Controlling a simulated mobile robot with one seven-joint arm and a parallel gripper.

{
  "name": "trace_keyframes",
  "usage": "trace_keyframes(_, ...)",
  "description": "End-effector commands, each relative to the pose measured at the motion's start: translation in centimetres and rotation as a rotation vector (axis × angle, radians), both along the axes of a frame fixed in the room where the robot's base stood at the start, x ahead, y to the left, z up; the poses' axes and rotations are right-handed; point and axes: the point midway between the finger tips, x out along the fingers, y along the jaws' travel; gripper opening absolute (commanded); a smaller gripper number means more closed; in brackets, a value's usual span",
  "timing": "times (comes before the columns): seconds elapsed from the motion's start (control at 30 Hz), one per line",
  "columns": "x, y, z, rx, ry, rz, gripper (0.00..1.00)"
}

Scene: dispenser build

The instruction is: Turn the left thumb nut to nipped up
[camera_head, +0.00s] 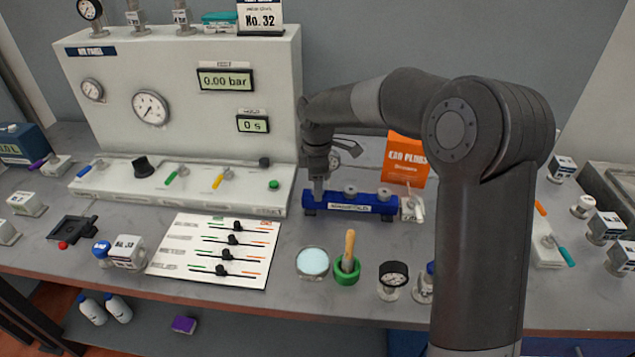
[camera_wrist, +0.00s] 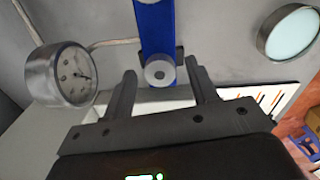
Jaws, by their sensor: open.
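A blue manifold block (camera_head: 350,208) with a white label lies on the bench. Two silver thumb nuts show on its top, the middle one (camera_head: 350,190) and the right one (camera_head: 383,193). My gripper (camera_head: 318,188) points down over the block's left end and hides the left nut in the head view. In the wrist view, the left thumb nut (camera_wrist: 160,73), a round silver disc with a hole, sits at the end of the blue block (camera_wrist: 155,28). My open gripper (camera_wrist: 160,68) has one finger on each side of that nut, with gaps visible.
The white panel (camera_head: 180,90) stands behind at left. An orange packet (camera_head: 404,160) stands behind the block, and a white valve (camera_head: 413,207) is at its right end. A round gauge (camera_wrist: 65,75) is left of my fingers. A pale blue dish (camera_head: 312,262) and green mortar (camera_head: 347,270) stand in front.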

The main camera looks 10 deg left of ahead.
Motion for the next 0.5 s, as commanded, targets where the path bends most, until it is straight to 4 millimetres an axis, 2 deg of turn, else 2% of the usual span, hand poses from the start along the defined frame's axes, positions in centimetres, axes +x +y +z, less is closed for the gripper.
trace_keyframes(0.07,0.0,-0.01,0.01,0.0,0.0,0.0,0.53)
trace_keyframes(0.5,0.01,-0.02,0.04,0.0,0.0,-0.001,0.18)
